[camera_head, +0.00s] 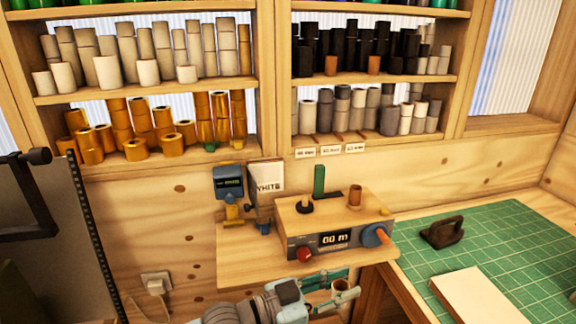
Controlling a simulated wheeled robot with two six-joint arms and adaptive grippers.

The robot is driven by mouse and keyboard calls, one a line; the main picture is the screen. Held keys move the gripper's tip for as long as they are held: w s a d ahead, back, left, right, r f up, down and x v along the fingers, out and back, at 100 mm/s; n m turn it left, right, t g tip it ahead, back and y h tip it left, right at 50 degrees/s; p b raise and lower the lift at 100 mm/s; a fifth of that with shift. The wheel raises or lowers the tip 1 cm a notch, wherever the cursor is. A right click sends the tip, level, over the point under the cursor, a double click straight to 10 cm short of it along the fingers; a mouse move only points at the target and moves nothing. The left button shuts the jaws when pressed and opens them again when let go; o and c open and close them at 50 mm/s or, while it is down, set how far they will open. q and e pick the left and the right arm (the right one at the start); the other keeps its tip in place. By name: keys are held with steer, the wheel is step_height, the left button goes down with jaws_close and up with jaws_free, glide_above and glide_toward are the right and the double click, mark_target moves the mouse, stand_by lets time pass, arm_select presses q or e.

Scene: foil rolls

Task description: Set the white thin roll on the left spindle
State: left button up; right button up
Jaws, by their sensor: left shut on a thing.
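My left gripper (338,292) is at the bottom centre, in front of and below the winding machine (335,217). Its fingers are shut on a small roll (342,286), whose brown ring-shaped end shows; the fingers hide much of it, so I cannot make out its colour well. The left spindle (304,206) is a pale post on a dark base and looks bare. The right post (355,196) carries a brown core. The roll is apart from both. My right gripper is not in view.
A green upright plate (319,180) stands between the spindles. A dark blue device (228,182) and a lettered white card (267,177) stand left of the machine. Shelves above hold white, gold, black and grey rolls. A green mat (500,250) lies at right with a dark tool (442,232).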

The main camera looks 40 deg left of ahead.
arm_select(q)
steer(key=w+a+r, duration=0.1)
steer(key=w+a, duration=0.2)
steer(key=w, duration=0.1)
step_height(320, 180, up, 12)
steer(key=n+t+y+p, duration=0.2)
steer(key=n+y, duration=0.2)
steer(key=y, duration=0.2)
glide_above(305, 196)
steer(key=shift+r, duration=0.1)
steer(key=shift+f+b, duration=3.25)
steer(key=shift+f, duration=0.35)
steer(key=o, duration=1)
steer(key=shift+c, duration=0.2)
steer(key=shift+r, duration=0.1)
